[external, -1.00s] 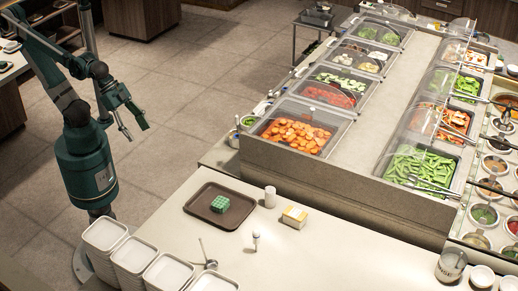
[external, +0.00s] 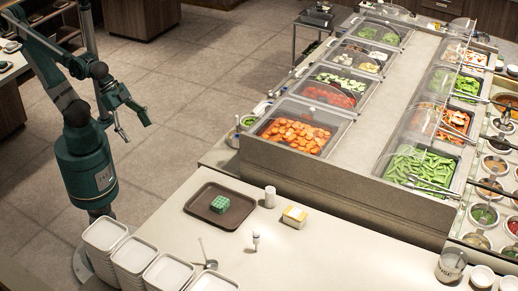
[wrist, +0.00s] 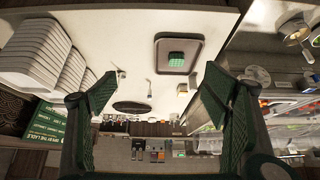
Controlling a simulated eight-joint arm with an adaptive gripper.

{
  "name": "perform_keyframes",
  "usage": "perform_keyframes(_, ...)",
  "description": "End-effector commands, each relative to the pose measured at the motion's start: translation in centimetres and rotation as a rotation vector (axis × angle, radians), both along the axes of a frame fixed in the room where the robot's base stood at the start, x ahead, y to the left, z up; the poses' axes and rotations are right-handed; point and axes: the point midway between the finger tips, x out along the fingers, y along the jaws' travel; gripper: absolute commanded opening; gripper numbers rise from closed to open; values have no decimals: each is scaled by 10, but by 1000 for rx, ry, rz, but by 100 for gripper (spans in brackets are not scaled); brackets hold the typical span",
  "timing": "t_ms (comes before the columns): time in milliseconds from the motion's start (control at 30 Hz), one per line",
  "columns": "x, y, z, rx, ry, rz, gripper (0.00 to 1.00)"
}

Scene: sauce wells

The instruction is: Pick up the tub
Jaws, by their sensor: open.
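A small yellow and white box-like container (external: 295,216), which looks like the tub, sits on the pale counter to the right of the brown tray (external: 241,224). My gripper (external: 135,130) is open and empty in the external view, above the floor to the left of the counter and well apart from the container. In the wrist view my gripper (wrist: 163,72) shows its two green fingers spread wide with nothing between them.
A green block-like item (external: 220,203) lies on the tray. A white cylinder (external: 270,196), a small shaker (external: 256,242) and a spoon (external: 208,262) stand or lie nearby. Stacked white dishes (external: 105,232) line the near left edge. The food wells (external: 303,130) rise behind.

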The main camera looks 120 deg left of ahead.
Motion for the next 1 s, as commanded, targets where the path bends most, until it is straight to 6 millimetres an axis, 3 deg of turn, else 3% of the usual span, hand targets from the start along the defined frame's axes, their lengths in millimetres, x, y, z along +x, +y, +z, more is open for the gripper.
perform_keyframes(467,9,1,7,-11,8,17,75)
perform_keyframes(667,30,3,23,-35,28,58,75)
perform_keyframes(1000,84,10,54,-95,78,162,75)
